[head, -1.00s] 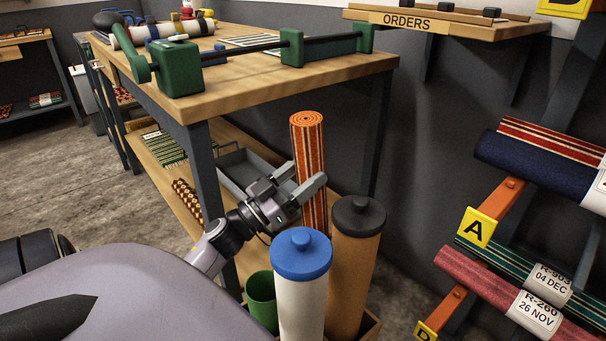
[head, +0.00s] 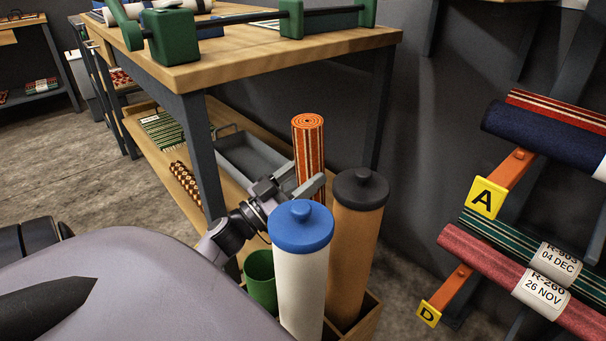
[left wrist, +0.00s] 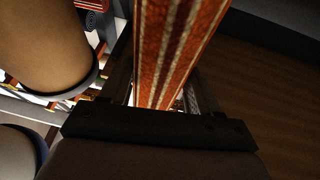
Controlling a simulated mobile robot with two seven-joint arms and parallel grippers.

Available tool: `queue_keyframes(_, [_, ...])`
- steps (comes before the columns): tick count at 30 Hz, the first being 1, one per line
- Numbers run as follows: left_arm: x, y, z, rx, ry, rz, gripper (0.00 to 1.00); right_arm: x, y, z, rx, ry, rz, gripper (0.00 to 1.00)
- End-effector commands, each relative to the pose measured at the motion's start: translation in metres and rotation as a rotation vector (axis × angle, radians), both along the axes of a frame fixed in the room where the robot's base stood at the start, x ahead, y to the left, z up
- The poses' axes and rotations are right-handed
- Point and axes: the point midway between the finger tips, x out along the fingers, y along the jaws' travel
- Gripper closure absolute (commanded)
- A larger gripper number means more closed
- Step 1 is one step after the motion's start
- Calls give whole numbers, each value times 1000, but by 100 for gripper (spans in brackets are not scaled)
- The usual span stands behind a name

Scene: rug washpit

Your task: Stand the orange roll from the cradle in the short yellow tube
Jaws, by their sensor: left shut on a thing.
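The orange striped roll (head: 309,150) stands upright in my left gripper (head: 306,186), which is shut around it. In the left wrist view the roll (left wrist: 175,45) runs up between the two fingers. The roll's lower part is hidden behind the white tube with a blue cap (head: 302,270) and the tan tube with a black cap (head: 357,250). No short yellow tube shows; the space behind the capped tubes is hidden. I cannot tell whether the roll's lower end is inside anything. My right gripper is not in view.
A wooden crate (head: 371,318) holds the capped tubes, with an open green tube (head: 260,285) at their left. A workbench (head: 270,60) with a lower shelf (head: 150,150) stands behind. A rack of labelled rolls (head: 500,258) is at the right.

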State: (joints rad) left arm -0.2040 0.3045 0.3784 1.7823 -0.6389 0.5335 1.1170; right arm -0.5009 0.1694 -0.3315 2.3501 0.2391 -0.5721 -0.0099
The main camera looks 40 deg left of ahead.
Motion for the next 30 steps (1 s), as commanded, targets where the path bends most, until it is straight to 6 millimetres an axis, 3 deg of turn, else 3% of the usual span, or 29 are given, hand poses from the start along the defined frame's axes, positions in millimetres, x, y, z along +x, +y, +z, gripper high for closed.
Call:
queue_keyframes(5, [0, 0, 3, 1, -6, -1, 100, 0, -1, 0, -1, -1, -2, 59])
queue_keyframes(6, [0, 0, 3, 1, -6, -1, 29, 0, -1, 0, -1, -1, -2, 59])
queue_keyframes(8, [0, 0, 3, 1, -6, -1, 9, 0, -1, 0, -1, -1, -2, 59])
queue_keyframes(19, [-4, 1, -2, -1, 2, 0, 9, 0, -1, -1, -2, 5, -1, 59])
queue_keyframes(30, [-52, 10, -20, -1, 1, 0, 9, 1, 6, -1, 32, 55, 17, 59])
